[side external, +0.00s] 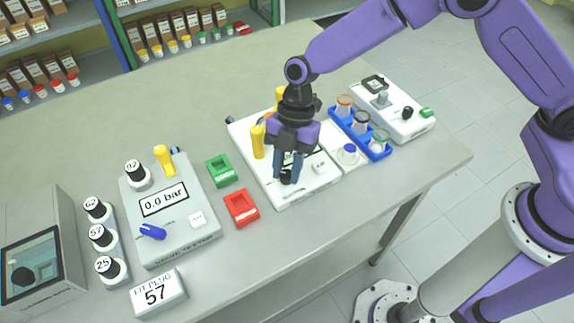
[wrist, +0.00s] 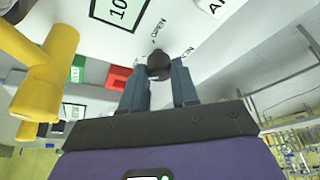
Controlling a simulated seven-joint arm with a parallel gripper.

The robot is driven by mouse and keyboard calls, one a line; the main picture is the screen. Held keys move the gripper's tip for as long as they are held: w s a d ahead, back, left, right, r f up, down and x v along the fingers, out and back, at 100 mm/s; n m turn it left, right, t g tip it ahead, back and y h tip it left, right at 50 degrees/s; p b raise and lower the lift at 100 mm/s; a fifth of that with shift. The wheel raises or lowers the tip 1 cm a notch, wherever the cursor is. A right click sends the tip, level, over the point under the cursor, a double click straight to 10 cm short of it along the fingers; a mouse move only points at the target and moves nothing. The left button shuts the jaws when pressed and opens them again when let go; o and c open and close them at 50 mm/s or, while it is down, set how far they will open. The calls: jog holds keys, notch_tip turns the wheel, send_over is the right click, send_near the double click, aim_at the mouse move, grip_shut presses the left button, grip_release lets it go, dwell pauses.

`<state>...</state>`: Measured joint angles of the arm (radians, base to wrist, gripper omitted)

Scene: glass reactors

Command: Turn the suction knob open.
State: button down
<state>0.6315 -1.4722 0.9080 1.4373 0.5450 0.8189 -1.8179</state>
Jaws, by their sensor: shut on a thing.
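The dark suction knob (wrist: 159,66) sits on the white panel, with the word OPEN printed beside it and another label partly hidden. My gripper (wrist: 160,80) points down at the panel, and its two blue fingers stand on either side of the knob, shut on it. In the side external view my gripper (side external: 289,172) is at the front part of the white panel (side external: 302,199), and its fingers mostly hide the knob. Which way the knob's pointer faces cannot be told.
Yellow handles (side external: 258,142) rise on the panel close behind my gripper. A green tray (side external: 221,171) and a red tray (side external: 241,208) lie left of it. A blue rack (side external: 374,151) with jars stands to the right. The grey leak tester (side external: 185,232) is further left.

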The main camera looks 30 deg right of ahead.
jog(key=m+t, duration=0.1)
jog(key=m, duration=0.3)
jog(key=shift+s+d+y, duration=0.1)
jog(key=shift+y, duration=0.3)
jog(key=m+t, duration=0.2)
jog(key=m, duration=0.2)
jog(key=shift+s+m, duration=0.15)
jog(key=shift+m, duration=0.15)
jog(key=m, duration=0.2)
jog(key=m+t, duration=0.1)
jog(key=m, duration=0.1)
jog(key=shift+s+t, duration=0.1)
jog(key=shift+t, duration=0.2)
jog(key=shift+m+t+h, duration=0.4)
jog(key=shift+m+t, duration=0.1)
jog(key=shift+m, duration=1.1)
jog(key=shift+s+m, duration=0.1)
jog(key=shift+m, duration=0.6)
jog(key=c, duration=0.9)
grip_release()
jog(key=shift+o, duration=0.2)
